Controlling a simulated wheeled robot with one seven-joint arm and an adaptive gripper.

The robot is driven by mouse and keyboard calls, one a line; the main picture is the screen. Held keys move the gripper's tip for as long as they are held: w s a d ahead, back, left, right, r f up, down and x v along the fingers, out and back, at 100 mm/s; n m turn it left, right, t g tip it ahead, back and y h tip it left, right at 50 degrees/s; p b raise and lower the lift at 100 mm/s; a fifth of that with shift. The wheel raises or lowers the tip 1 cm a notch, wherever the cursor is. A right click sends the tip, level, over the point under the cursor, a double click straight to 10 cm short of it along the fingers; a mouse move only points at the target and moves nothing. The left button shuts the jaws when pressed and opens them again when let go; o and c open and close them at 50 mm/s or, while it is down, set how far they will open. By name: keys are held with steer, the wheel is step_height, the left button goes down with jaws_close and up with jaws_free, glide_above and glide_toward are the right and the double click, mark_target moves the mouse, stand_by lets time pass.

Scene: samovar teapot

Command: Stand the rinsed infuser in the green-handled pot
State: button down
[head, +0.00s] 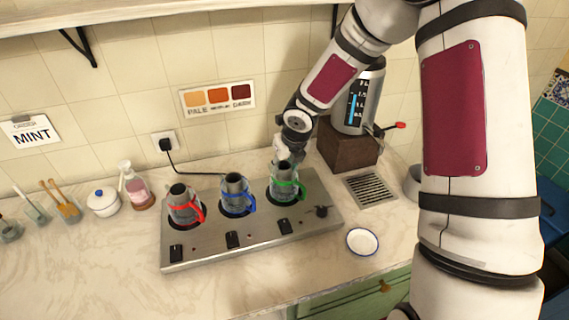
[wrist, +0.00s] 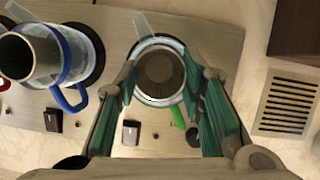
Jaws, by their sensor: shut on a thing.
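The green-handled pot (head: 287,194) is a glass pot on the right-hand plate of the steel warmer; its green handle (wrist: 178,118) shows below the rim in the wrist view. The infuser (wrist: 161,77) is a grey, open-topped cylinder seen from above within the pot's round rim. My gripper (head: 284,158) is over this pot, pointing down. Its teal-padded fingers (wrist: 162,90) are shut on the infuser from both sides. The infuser's lower end is hard to make out, so I cannot tell whether it rests on the pot's bottom.
The blue-handled pot (head: 236,206) and red-handled pot (head: 184,214) stand to the left on the warmer (head: 215,242), each with a grey cylinder inside. A samovar (head: 352,108), drain grille (head: 370,190) and small white dish (head: 362,241) are to the right.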

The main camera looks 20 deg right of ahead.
steer(key=shift+f, duration=0.15)
steer(key=c, duration=1.1)
jaws_free()
steer(key=shift+o, duration=0.2)
